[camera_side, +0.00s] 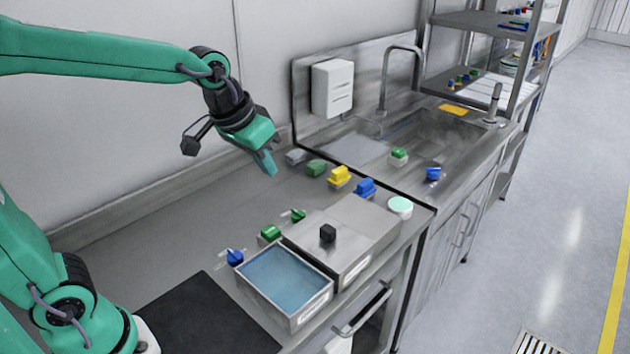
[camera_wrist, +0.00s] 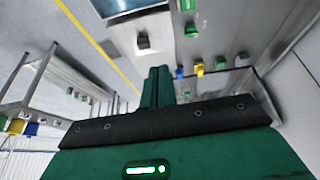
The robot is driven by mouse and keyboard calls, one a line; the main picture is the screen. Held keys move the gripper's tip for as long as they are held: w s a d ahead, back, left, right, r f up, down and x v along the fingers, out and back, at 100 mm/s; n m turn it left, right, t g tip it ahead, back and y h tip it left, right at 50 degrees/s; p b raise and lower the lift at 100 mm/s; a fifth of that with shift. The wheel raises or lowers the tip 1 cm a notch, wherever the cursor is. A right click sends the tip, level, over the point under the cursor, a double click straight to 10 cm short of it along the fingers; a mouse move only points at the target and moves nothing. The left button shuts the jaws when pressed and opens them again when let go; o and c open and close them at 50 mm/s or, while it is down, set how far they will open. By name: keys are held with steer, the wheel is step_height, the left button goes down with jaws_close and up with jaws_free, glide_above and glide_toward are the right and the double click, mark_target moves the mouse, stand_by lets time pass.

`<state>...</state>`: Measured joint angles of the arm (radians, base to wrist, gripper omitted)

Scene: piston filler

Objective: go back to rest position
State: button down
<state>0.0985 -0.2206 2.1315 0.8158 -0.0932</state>
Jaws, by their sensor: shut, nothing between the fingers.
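My gripper (camera_side: 268,163) is green and hangs over the back of the steel counter (camera_side: 150,235), pointing down and a little right. Its fingers are closed together with nothing between them. In the wrist view the shut fingers (camera_wrist: 158,85) show at the middle, with counter items beyond them. The gripper appears apart from the grey and green parts behind it.
A tray of blue liquid (camera_side: 285,275) and a steel box with a black knob (camera_side: 328,234) stand at the front. Several small blue, green and yellow parts, including a yellow one (camera_side: 339,176), lie around. A sink (camera_side: 430,135) and faucet are at right.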

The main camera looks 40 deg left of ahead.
steer(key=s+a, duration=0.3)
steer(key=s, duration=1.1)
steer(key=shift+a+f+t+y, duration=0.3)
steer(key=shift+f+t, duration=0.1)
steer(key=shift+f, duration=0.05)
